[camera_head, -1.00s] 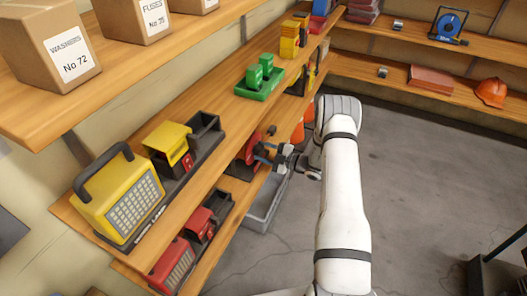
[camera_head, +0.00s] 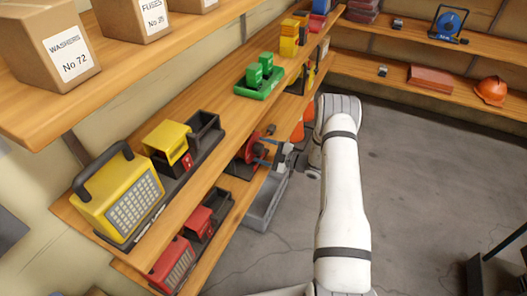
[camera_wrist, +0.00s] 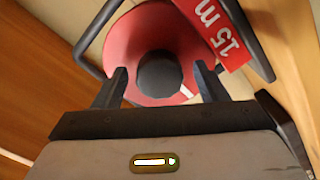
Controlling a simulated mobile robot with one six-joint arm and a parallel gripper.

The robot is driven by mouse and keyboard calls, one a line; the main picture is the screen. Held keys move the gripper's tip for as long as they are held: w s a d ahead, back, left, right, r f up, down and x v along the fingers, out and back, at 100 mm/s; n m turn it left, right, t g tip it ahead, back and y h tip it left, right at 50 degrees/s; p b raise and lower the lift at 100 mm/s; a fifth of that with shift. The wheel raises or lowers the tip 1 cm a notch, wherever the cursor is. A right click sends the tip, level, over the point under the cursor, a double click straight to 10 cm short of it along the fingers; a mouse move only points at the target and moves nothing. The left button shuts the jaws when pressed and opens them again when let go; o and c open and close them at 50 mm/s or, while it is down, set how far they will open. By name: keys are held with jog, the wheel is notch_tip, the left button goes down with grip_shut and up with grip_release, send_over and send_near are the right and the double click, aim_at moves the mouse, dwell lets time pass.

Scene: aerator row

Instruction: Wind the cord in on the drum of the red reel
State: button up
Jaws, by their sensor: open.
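The red reel (camera_head: 247,152) sits on the lower shelf in the head view, partly hidden by the upper shelf edge and my gripper. In the wrist view its round red face (camera_wrist: 128,45) fills the upper middle, with a dark round knob (camera_wrist: 159,76) in front of it. A dark frame bar shows on each side. My gripper (camera_wrist: 163,80) is open, with one finger on each side of the knob; I cannot tell whether they touch it. My gripper (camera_head: 271,152) is at the reel's right in the head view. No cord is clearly seen.
The upper shelf (camera_head: 225,128) runs over the reel. On it stand a yellow lamp-like box (camera_head: 118,195) and a green item (camera_head: 259,78). A grey bin (camera_head: 265,203) is below my gripper. A blue reel (camera_head: 450,24) stands on the far shelf.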

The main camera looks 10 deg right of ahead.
jog(key=shift+d, duration=0.1)
jog(key=v, duration=0.7)
jog(key=shift+s+d, duration=0.2)
jog(key=shift+s, duration=0.05)
